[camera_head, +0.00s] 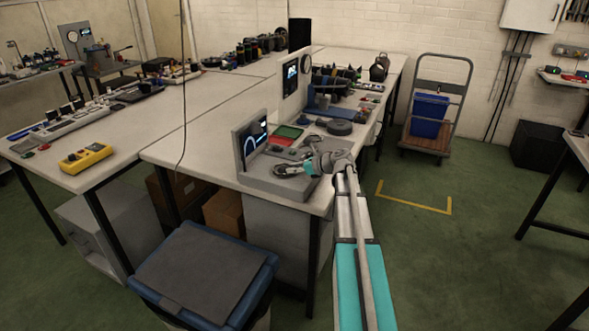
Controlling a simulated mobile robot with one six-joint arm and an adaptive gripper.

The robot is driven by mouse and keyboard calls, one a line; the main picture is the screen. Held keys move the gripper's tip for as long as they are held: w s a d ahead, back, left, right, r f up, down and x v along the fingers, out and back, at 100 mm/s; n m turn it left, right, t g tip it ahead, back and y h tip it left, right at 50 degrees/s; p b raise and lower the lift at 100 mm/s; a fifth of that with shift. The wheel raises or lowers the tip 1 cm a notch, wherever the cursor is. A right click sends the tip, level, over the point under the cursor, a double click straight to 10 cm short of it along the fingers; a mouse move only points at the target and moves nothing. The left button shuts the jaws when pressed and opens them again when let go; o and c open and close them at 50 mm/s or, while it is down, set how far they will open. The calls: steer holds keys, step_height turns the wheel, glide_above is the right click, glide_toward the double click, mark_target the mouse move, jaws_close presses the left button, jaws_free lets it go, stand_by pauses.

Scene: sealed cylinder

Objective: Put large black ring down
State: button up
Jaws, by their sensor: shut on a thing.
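My arm reaches forward to the near corner of the long workbench (210,135). My gripper (296,169) is low over the grey base of a small station with a screen (252,140). It is shut on a small dark thing (287,170) at its fingertips, which looks like the large black ring. The ring is mostly hidden and too small to make out clearly. I cannot tell whether it touches the grey base. A dark round disc (340,127) lies further back on the bench.
A red and green tray (287,137) lies just behind my gripper. A second screen panel (294,76) stands further back. A yellow device (85,157) sits at the left.

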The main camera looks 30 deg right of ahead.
steer(key=shift+f, duration=0.2)
steer(key=o, duration=0.8)
steer(key=shift+r, duration=0.1)
steer(key=shift+r+p, duration=0.35)
steer(key=shift+p, duration=0.05)
steer(key=p+v, duration=0.4)
steer(key=v, duration=0.8)
steer(key=shift+a, duration=0.1)
